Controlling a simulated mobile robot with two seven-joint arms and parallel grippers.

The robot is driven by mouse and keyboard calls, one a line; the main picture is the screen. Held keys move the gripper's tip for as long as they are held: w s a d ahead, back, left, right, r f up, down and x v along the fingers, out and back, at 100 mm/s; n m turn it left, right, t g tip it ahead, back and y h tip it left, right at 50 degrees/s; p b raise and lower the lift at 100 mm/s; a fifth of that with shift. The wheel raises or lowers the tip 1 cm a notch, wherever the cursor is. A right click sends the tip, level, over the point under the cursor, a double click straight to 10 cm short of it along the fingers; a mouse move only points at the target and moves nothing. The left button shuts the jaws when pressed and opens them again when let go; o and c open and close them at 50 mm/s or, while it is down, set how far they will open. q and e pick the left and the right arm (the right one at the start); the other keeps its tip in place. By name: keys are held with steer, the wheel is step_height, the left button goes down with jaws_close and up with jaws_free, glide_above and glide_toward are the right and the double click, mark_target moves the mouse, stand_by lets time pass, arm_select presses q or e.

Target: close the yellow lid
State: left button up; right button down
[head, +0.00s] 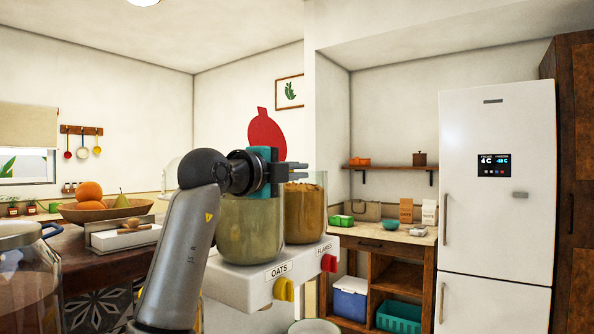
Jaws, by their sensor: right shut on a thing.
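A white dispenser (263,291) holds two clear jars. The oats jar (250,230), above a yellow knob (284,289), has pale green-tan contents. The flakes jar (305,213), above a red knob (329,263), has brown contents. A red lid (265,132) stands upright behind them, its lower part hidden by my gripper. I see no yellow lid; my wrist and gripper cover the area over the oats jar. My right gripper (297,170) is above the jars, its fingers close together. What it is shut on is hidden. My left gripper is not in view.
A large glass jar (28,290) stands close at the lower left. A fruit bowl (105,211) and a white box (122,237) are on the dark counter behind it. A wooden shelf unit (397,277) and white fridge (495,190) are at the right.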

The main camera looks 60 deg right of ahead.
steer(key=shift+s+d+f, duration=0.15)
steer(key=shift+s+f, duration=0.1)
steer(key=shift+f, duration=0.3)
steer(key=c, duration=1.2)
jaws_free()
steer(key=shift+s+d, duration=0.2)
steer(key=shift+d, duration=0.05)
steer(key=shift+o, duration=1)
steer(key=shift+w+a, duration=0.1)
steer(key=shift+w, duration=0.05)
steer(key=a, duration=0.6)
steer(key=shift+w+a, duration=0.2)
steer(key=shift+a, duration=0.1)
